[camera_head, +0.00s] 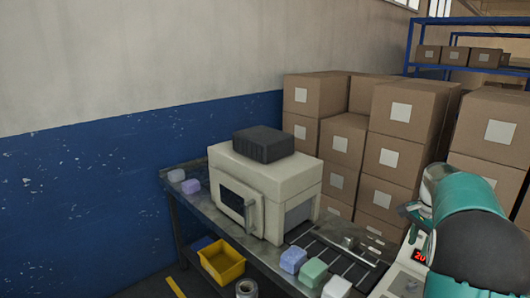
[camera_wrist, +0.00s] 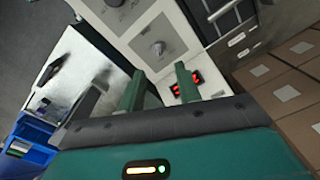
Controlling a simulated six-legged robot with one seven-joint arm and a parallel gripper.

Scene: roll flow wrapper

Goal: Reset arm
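My gripper (camera_wrist: 159,72) shows in the wrist view as two green fingers standing apart with nothing visible between them. It is in front of a light control panel (camera_wrist: 155,30) with knobs and a red lit display (camera_wrist: 185,86). In the head view my teal arm fills the lower right and hides part of the panel, whose red display (camera_head: 419,256) shows beside it; the gripper is not visible there. The cream wrapper machine (camera_head: 290,187) stands on the metal table, with a dark block (camera_head: 263,145) on top and a front door with a dark window.
Purple (camera_head: 293,259), green (camera_head: 313,272) and white packs lie on the conveyor right of the machine. More packs (camera_head: 190,187) lie at the table's left end. A yellow bin (camera_head: 222,262) is below the front edge. Stacked cartons (camera_head: 390,155) stand behind; a blue wall is left.

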